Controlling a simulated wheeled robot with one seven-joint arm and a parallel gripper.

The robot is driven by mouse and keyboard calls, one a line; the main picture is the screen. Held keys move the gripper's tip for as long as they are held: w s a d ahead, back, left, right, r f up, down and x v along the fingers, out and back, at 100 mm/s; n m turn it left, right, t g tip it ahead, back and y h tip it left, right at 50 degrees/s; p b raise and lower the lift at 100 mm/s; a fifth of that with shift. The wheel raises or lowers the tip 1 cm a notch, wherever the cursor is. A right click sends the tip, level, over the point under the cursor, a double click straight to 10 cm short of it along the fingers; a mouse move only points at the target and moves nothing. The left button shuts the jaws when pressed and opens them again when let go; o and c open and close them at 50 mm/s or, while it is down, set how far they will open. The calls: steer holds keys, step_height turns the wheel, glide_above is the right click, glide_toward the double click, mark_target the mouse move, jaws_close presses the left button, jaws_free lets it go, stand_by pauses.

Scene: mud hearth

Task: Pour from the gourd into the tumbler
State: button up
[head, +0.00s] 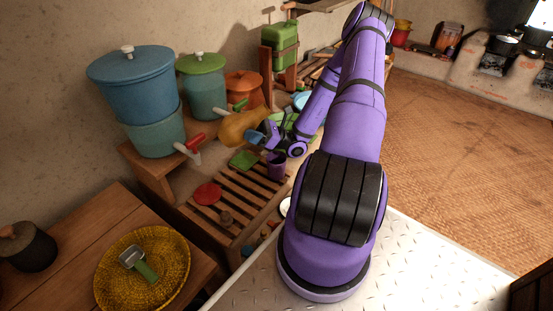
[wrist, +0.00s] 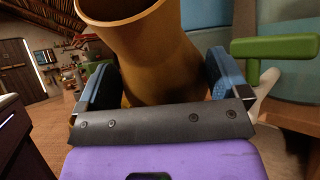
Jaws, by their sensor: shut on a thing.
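The gourd (head: 240,128) is orange-yellow and held in the air above the worktop, tilted over. In the wrist view its wide open mouth shows at the top, and the gourd's body (wrist: 160,55) lies between my blue fingers. My gripper (head: 264,133) is shut on the gourd; it also shows in the wrist view (wrist: 160,85). A purple tumbler (head: 277,168) stands upright on the worktop just below my gripper, to the right of the gourd. The tumbler's inside and the gourd's contents cannot be made out.
A slatted rack (head: 227,207) holds a red disc (head: 207,194). A green cloth or pad (head: 243,159) lies near the tumbler. A blue lidded pot (head: 136,85) and a green-lidded pot (head: 205,88) stand left of the gourd. A yellow basket tray (head: 112,292) is at front left.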

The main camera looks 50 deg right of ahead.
mark_target(243, 114)
steer(key=shift+w+a+r+t+y, duration=0.15)
steer(key=shift+r+t+y, duration=0.1)
steer(key=shift+r, duration=0.45)
steer(key=shift+w+a+r+t+y, duration=0.1)
steer(key=shift+r+t+y, duration=0.15)
steer(key=shift+r, duration=0.45)
steer(key=shift+w+a+r+t+y, duration=0.15)
steer(key=shift+a+r+t+y, duration=0.05)
steer(key=shift+r+t+y, duration=0.35)
stand_by(0.7)
